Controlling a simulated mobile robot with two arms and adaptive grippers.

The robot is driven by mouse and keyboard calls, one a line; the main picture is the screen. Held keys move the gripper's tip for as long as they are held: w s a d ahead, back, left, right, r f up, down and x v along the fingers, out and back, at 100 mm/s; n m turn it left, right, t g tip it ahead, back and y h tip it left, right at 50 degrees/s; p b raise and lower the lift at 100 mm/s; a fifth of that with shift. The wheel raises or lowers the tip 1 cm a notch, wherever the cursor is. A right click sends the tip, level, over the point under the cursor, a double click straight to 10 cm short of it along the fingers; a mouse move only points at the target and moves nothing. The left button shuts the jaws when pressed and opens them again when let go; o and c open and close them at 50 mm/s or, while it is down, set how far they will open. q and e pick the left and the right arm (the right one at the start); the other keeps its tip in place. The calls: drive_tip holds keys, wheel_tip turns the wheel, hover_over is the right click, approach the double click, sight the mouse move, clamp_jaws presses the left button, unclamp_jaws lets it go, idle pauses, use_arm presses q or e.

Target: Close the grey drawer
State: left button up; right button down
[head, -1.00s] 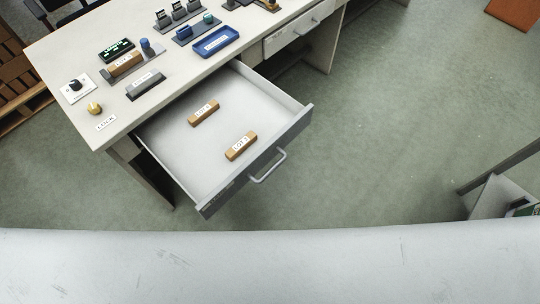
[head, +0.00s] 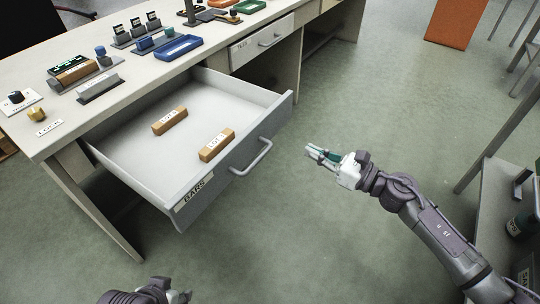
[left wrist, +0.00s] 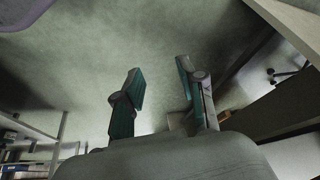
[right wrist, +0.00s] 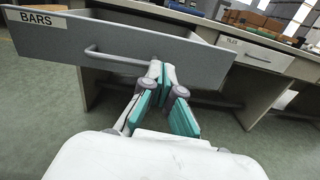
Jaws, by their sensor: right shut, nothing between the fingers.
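The grey drawer (head: 235,165), labelled BARS, stands pulled out from the desk, with two wooden bars (head: 170,121) lying inside it. Its front and bar handle (right wrist: 120,60) fill the upper part of the right wrist view. My right gripper (head: 310,150) is shut and empty, to the right of the drawer front and apart from it in the head view. In the right wrist view its fingertips (right wrist: 162,66) overlap the drawer front near the handle's right end. My left gripper (left wrist: 162,82) is open and empty, pointing at the floor; only part of its arm shows at the head view's bottom edge.
The desk top (head: 60,105) holds labelled blocks, knobs and a blue tray (head: 180,47). An orange panel (head: 452,22) stands at the back right. The floor before the drawer is clear.

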drive_tip(key=n, duration=0.1)
approach(257, 128)
drive_tip(key=x, duration=0.6)
drive_tip(key=shift+w+a, duration=0.4)
drive_tip(key=shift+a, duration=0.1)
use_arm(q)
drive_tip(key=shift+w+d+r+t, duration=0.1)
drive_tip(key=shift+w+r+t, duration=0.2)
drive_tip(key=shift+r, duration=0.25)
drive_tip(key=shift+w, duration=0.1)
use_arm(e)
drive_tip(key=shift+a, duration=0.1)
